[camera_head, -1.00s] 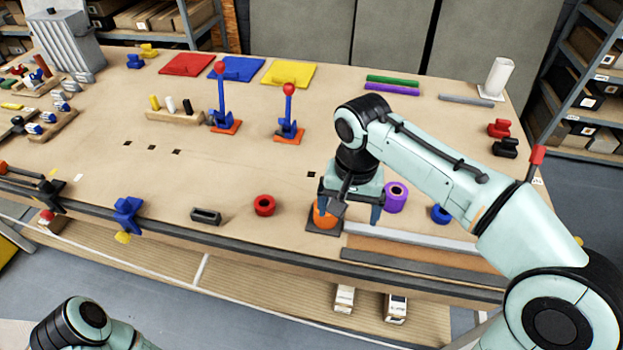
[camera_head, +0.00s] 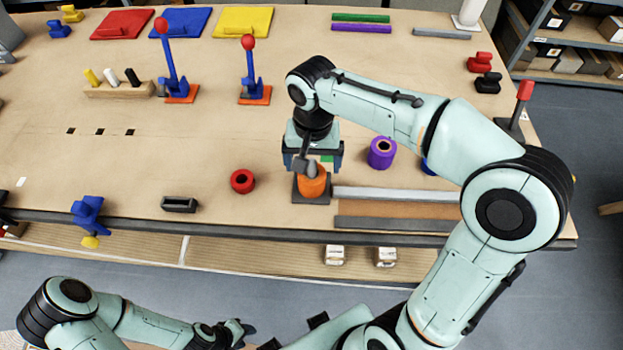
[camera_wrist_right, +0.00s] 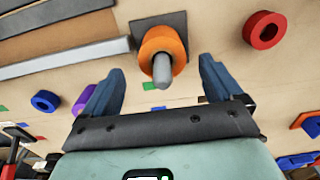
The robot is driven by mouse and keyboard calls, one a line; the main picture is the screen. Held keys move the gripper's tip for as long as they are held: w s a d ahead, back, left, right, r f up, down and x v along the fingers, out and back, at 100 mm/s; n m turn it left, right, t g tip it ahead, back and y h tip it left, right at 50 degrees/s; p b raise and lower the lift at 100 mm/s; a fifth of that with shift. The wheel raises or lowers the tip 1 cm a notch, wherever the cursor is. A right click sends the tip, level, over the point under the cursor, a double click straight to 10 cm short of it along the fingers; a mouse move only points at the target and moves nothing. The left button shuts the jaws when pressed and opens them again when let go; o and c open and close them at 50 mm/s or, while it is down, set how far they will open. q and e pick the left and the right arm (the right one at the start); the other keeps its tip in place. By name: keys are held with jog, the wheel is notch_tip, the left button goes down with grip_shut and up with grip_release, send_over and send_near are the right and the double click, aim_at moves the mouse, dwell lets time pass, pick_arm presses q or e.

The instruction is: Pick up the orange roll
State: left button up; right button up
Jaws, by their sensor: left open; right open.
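The orange roll (camera_head: 313,184) stands on a dark square base near the front edge of the workbench. In the right wrist view the roll (camera_wrist_right: 150,42) has a grey peg (camera_wrist_right: 162,70) through its middle. My right gripper (camera_head: 314,164) is open and empty, just above and behind the roll in the head view. In the wrist view its two blue fingers (camera_wrist_right: 158,78) are spread wide, with the roll beyond their tips and roughly between them, not touched. My left gripper (camera_head: 240,331) is low, in front of the workbench, open and holding nothing visible.
A purple roll (camera_head: 382,153) stands right of the orange one, with a blue roll (camera_head: 429,166) partly hidden by my arm. A red roll (camera_head: 243,181) lies to the left. A grey bar (camera_head: 395,194) lies right of the base. The bench middle is mostly clear.

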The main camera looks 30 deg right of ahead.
jog(key=f, duration=0.5)
jog(key=shift+w+f, duration=0.15)
jog(key=shift+w, duration=0.05)
pick_arm(q)
jog(key=shift+f, duration=0.15)
pick_arm(e)
jog(key=c, duration=1.1)
notch_tip(320, 180, up, 19)
jog(key=p, duration=0.3)
pick_arm(q)
jog(key=w+r, duration=0.5)
jog(key=shift+t+p, duration=0.3)
jog(key=shift+t, duration=0.1)
pick_arm(e)
notch_tip(320, 180, up, 8)
send_over(312, 173)
jog(key=w, duration=0.1)
jog(key=shift+d, duration=0.2)
